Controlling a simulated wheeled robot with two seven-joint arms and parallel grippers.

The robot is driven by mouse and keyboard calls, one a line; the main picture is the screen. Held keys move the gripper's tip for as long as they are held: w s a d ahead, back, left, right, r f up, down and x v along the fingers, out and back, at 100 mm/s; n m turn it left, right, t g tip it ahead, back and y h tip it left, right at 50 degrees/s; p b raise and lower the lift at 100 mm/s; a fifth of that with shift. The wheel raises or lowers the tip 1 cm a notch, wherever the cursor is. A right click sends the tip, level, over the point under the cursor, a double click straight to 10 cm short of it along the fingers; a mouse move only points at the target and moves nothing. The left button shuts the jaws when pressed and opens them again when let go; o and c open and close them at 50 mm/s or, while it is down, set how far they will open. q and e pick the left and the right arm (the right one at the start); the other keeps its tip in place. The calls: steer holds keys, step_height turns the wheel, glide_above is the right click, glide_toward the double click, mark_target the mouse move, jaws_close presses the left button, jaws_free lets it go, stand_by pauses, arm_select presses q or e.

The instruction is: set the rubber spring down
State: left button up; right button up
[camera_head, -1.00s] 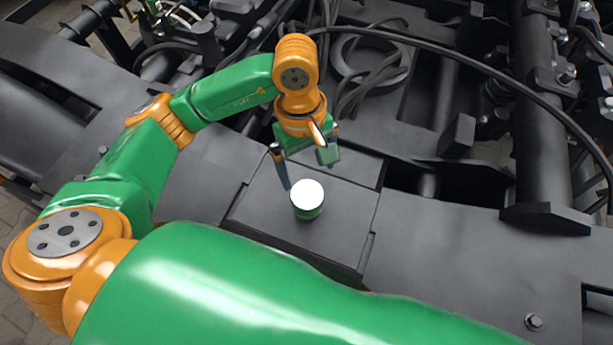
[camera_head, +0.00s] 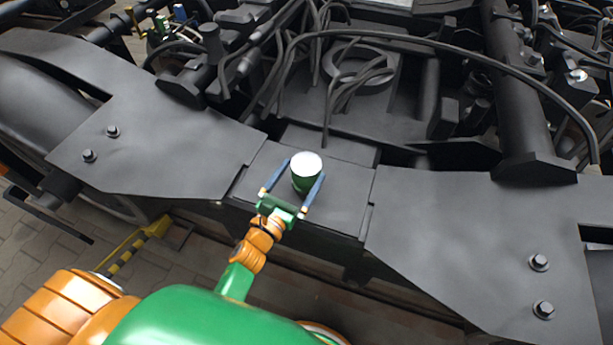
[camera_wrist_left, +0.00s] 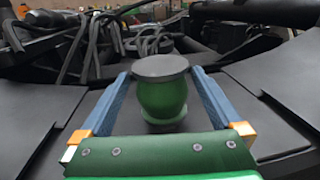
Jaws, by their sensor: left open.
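The rubber spring (camera_head: 306,179) is a green, barrel-shaped piece with a round top plate that looks white in the head view. It stands upright on a flat dark plate (camera_head: 340,204) in the middle of the bogie frame. In the left wrist view the spring (camera_wrist_left: 162,98) shows its bulging green body under a grey disc. My left gripper (camera_head: 305,168) comes from the near side and is open. Its two blue fingers lie on either side of the spring, with gaps visible in the wrist view. My right gripper is not in view.
Black cables (camera_head: 350,90) loop over the frame behind the plate. Dark frame plates with bolts (camera_head: 540,262) lie to both sides. A paved floor (camera_head: 40,235) and a yellow-black striped part (camera_head: 128,248) show at the lower left.

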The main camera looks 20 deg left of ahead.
mark_target(313, 156)
arm_select(q)
steer(key=w, duration=0.3)
steer(key=shift+w+d, duration=0.1)
steer(key=shift+d, duration=0.2)
steer(key=shift+r, duration=0.15)
jaws_close()
